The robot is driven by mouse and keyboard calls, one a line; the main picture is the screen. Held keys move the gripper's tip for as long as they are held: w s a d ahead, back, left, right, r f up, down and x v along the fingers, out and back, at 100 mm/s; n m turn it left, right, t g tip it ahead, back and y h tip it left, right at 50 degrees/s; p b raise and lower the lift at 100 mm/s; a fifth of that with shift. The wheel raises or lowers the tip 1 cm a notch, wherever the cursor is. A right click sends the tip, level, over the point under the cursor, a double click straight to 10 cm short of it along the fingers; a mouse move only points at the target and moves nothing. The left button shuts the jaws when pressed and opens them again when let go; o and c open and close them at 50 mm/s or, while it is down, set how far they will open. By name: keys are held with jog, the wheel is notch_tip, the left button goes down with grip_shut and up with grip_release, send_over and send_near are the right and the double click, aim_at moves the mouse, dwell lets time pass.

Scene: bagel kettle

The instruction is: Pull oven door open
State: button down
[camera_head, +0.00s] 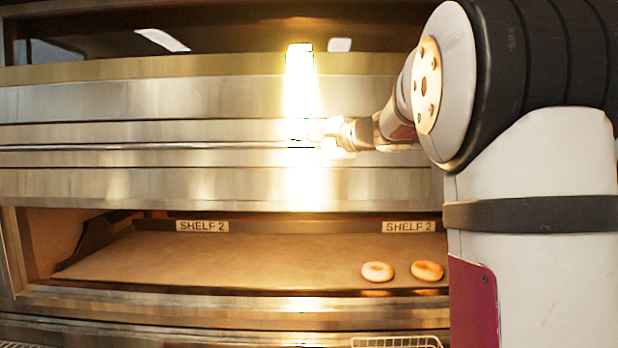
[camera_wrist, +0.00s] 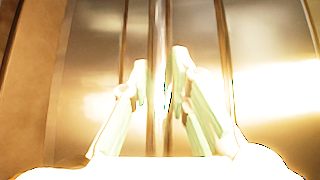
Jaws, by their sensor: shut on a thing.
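The oven door (camera_head: 130,182) is a wide brushed-steel panel above the opening of the lower deck. A long thin horizontal handle bar (camera_head: 150,147) runs across it. My gripper (camera_head: 318,136) is at the bar, right of the picture's middle, partly washed out by bright glare. In the wrist view the bar (camera_wrist: 157,25) runs upright between the two pale fingers of my gripper (camera_wrist: 161,78), which are shut on it. The exact finger contact is blurred by glare. The bar's right part is hidden behind my arm.
Below the panel, an open deck (camera_head: 210,258) labelled SHELF 2 holds two bagels, a left one (camera_head: 378,271) and a right one (camera_head: 427,270). A wire rack (camera_head: 396,342) shows at the bottom edge. My arm covers the right side of the view.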

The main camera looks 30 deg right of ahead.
aim_at(304, 110)
notch_tip(304, 110, up, 8)
jog(key=shift+r+p, duration=0.1)
jog(key=shift+p, duration=0.95)
jog(key=c, duration=1.5)
grip_release()
jog(key=shift+s, duration=0.1)
jog(key=v, duration=1.1)
jog(key=shift+s+d, duration=0.15)
jog(key=shift+s, duration=0.25)
